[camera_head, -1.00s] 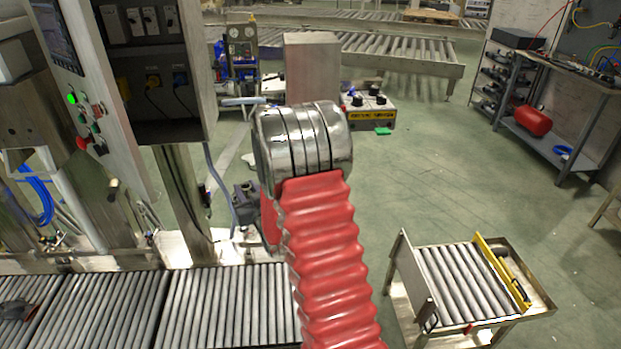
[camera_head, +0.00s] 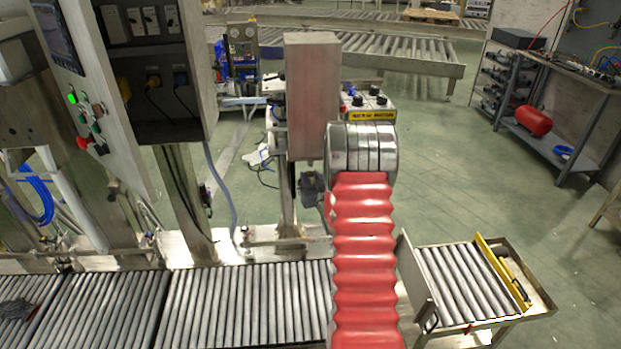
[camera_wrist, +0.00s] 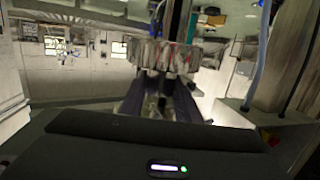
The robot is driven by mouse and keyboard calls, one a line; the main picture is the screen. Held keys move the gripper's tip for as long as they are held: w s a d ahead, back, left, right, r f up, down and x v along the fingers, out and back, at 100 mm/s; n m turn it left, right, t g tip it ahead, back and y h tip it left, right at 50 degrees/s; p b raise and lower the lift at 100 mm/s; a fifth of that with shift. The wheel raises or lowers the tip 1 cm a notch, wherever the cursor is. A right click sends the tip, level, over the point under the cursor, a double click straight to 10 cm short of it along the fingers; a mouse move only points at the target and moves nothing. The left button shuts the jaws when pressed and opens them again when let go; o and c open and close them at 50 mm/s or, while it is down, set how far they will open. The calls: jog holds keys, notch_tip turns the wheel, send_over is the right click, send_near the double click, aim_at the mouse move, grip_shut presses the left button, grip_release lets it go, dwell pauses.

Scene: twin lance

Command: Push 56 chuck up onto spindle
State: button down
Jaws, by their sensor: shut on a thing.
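My gripper (camera_wrist: 162,92) shows in the wrist view with its two dark fingers shut on a pale, ribbed round part, which looks like the chuck (camera_wrist: 165,57). The chuck sits at the far end of the fingers. A narrow upright shaft, perhaps the spindle (camera_wrist: 178,20), shows just above the chuck. I cannot tell whether the two touch. In the head view my red-sleeved arm hides the gripper and chuck.
A grey upright housing (camera_head: 312,100) stands just left of my arm. A control box (camera_head: 368,104) is behind it. A roller conveyor (camera_head: 235,305) runs along the lower left, and a small roller cart (camera_head: 470,285) stands at right. Open floor (camera_head: 470,180) lies beyond.

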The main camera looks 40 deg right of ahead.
aim_at(311, 164)
jog(key=shift+a+r+m+g+h, duration=0.1)
jog(key=shift+r+m+g+h, duration=0.1)
jog(key=shift+m+g+h, duration=0.45)
jog(key=shift+r+h, duration=0.25)
jog(key=shift+r, duration=0.8)
jog(key=shift+r, duration=1.9)
dwell(1.8)
jog(key=c, duration=1.3)
grip_release()
jog(key=shift+s+f, duration=0.1)
jog(key=shift+f, duration=0.1)
jog(key=v, duration=1.3)
jog(key=shift+s+a, duration=0.15)
jog(key=shift+s, duration=0.2)
jog(key=shift+f, duration=0.1)
